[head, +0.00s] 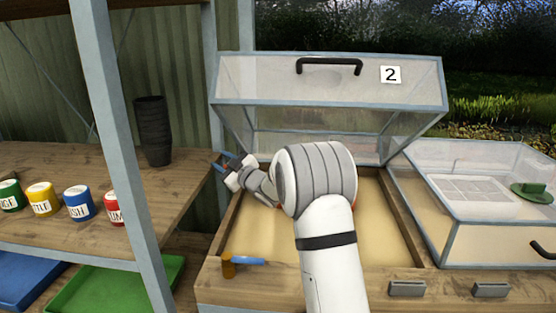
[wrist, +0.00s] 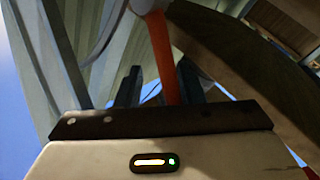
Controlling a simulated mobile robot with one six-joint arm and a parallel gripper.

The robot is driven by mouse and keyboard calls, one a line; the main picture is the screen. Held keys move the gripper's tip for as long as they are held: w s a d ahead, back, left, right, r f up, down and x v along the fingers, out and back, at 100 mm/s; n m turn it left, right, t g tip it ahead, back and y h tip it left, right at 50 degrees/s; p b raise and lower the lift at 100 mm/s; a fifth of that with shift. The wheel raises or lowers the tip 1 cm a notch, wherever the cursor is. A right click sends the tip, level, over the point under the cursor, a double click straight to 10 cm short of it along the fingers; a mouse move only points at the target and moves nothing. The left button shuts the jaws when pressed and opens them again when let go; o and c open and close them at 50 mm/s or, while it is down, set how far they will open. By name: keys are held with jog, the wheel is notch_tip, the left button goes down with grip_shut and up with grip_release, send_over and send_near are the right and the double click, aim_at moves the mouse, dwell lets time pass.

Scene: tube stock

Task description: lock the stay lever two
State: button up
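The lid marked 2 (head: 390,75) stands raised over the sand-coloured bed of its wooden frame (head: 222,248), with a black handle (head: 328,64) on its front. My gripper (head: 222,161) is at the left side of this frame, near the lid's lower left edge. In the wrist view, an orange-red bar (wrist: 163,60), which looks like the stay lever, runs between my fingers (wrist: 158,86). A gap shows on its left, and it lies close to the right finger. I cannot tell whether it touches. In the head view the lever is not clearly seen.
A small orange-brown piece with a blue handle (head: 248,261) sits on the frame's front left edge. A second frame with a closed clear lid (head: 470,215) is at the right. Shelving with labelled pots (head: 78,203) and stacked black pots (head: 153,130) stands close at the left.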

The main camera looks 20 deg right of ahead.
jog(key=s+d+p, duration=0.1)
jog(key=p, duration=0.1)
jog(key=s+d+m+p, duration=0.1)
jog(key=s, duration=0.1)
jog(key=s+d+m+g+p, duration=0.1)
jog(key=d+p, duration=0.1)
jog(key=shift+s+d+r+h+p, duration=0.1)
jog(key=shift+s+r+h+p, duration=0.2)
jog(key=shift+s+h+p, duration=0.1)
jog(key=s+d+r+m+g+h+p, duration=0.2)
jog(key=s+d+r+m+h+p, duration=0.25)
jog(key=s+r+h, duration=0.3)
jog(key=s+d+m+g+h+p, duration=0.1)
jog(key=s+m+g+h+p, duration=0.1)
jog(key=s, duration=1.3)
jog(key=shift+s+d+m+g+h, duration=0.35)
jog(key=shift+m+g+h, duration=0.2)
jog(key=shift+m+g, duration=0.75)
jog(key=shift+r+n, duration=0.1)
jog(key=shift+n, duration=0.15)
